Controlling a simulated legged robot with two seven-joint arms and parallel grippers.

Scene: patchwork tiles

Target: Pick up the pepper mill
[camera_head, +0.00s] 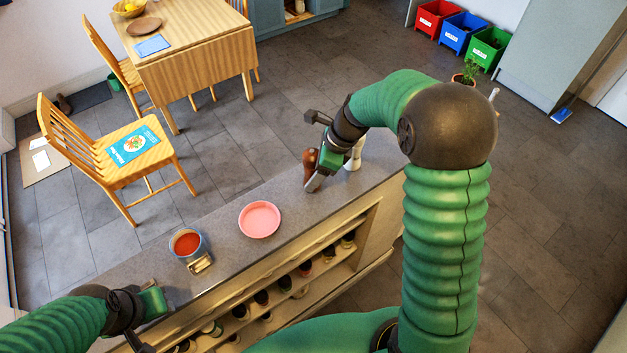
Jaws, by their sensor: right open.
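The pepper mill (309,161) is dark brown and stands upright on the grey counter, just left of my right gripper. My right gripper (317,180) is open, with a finger low in front of the mill; its far finger is hidden. I cannot tell whether it touches the mill. A white mill or shaker (354,157) stands to the right of that gripper, partly covered by it. My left gripper (152,304) is over the near left end of the counter, away from the mill; its jaw opening does not show clearly.
The counter (222,262) also bears a pink plate (259,219), a pot with red contents (187,244) and a small tan-and-dark item (200,263). Shelves below hold several jars. A wooden chair (126,148) and table (195,62) stand beyond, across open tiled floor.

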